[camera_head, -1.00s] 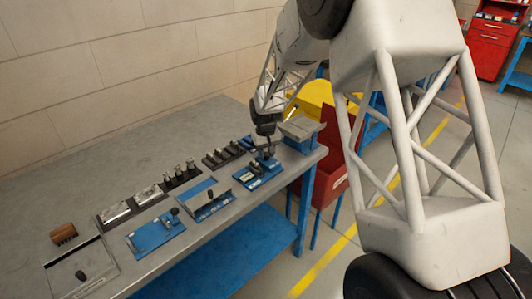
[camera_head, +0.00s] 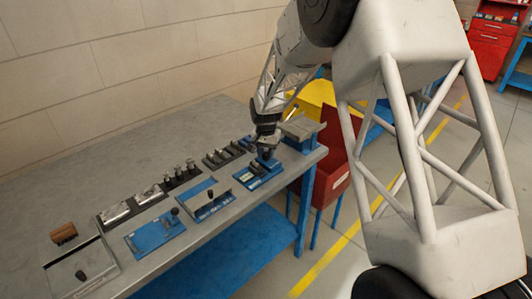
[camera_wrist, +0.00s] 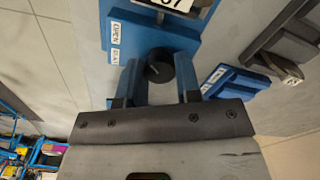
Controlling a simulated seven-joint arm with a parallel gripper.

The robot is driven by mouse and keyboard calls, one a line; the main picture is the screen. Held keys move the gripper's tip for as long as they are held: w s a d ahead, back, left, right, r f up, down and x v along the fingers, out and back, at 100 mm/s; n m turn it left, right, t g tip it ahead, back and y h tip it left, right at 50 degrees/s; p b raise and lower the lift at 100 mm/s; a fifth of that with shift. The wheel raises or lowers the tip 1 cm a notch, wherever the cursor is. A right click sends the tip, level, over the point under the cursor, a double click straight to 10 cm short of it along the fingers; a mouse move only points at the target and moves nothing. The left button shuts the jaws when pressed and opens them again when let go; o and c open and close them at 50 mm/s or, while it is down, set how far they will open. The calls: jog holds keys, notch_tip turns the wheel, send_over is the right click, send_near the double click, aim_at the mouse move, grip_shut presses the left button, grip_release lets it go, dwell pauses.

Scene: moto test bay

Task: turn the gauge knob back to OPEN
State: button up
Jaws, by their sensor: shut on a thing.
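The gauge unit is a blue fixture (camera_head: 250,181) at the right end of the grey workbench in the head view. In the wrist view its blue plate (camera_wrist: 115,14) carries a round black knob (camera_wrist: 159,66). A white label reading OPEN (camera_wrist: 116,29) and a second, hard-to-read label (camera_wrist: 115,56) sit left of the knob. Part of a white readout with digits (camera_wrist: 172,4) shows at the top edge. My gripper (camera_head: 267,154) is down at the fixture. In the wrist view its two fingers stand either side of the knob, shut on it. The knob's pointing direction is unclear.
Left along the bench (camera_head: 100,165) stand other blue fixtures (camera_head: 155,235) with black handles and trays of metal parts (camera_head: 182,176). A grey-topped block (camera_head: 302,128) stands close right of my gripper. A red bin (camera_head: 335,150) is beyond the bench's right end.

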aim_at(266, 154)
dwell(0.4)
jog(key=o, duration=0.9)
jog(key=shift+r, duration=3.9)
